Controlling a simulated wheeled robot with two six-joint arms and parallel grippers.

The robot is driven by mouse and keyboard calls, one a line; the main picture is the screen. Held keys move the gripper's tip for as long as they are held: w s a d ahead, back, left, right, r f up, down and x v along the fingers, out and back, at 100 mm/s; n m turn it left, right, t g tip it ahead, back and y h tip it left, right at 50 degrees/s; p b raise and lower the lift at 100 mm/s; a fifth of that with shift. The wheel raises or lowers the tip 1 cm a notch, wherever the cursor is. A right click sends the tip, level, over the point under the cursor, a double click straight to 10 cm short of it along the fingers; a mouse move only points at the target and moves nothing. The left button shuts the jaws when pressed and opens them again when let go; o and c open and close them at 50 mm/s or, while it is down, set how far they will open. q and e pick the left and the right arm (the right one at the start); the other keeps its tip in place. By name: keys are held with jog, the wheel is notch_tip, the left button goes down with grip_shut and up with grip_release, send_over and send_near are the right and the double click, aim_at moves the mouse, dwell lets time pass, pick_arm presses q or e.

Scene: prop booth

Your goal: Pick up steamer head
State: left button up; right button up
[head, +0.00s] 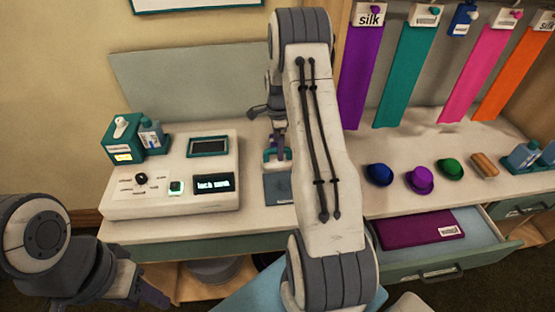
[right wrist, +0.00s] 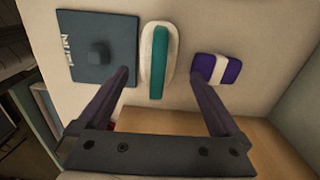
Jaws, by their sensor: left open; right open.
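A white rounded piece with a teal band (right wrist: 157,62), likely the steamer head, lies on the pale counter in the right wrist view. In the head view it shows small and partly covered (head: 272,163) beside my right arm. My right gripper (right wrist: 164,79) is open and empty, pointing down at it. The fingertips are on either side of the piece in the picture; I cannot tell how high they are above it. My left gripper (head: 152,293) is open and empty at the lower left, below the counter front.
A dark blue-grey square (right wrist: 98,50) lies left of the piece, a purple-and-white block (right wrist: 217,69) to its right. A white console (head: 172,178) stands left. Small hats, including a purple one (head: 420,180), stand right. An open drawer (head: 485,236) juts forward.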

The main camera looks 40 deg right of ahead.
jog(key=f, duration=0.1)
jog(key=f+p, duration=0.1)
jog(key=f, duration=0.2)
jog(key=shift+s+a+f+p, duration=0.1)
jog(key=shift+a+f+p, duration=0.05)
jog(key=shift+a+p, duration=0.15)
jog(key=shift+d+f, duration=0.1)
jog(key=shift+f, duration=0.4)
grip_shut()
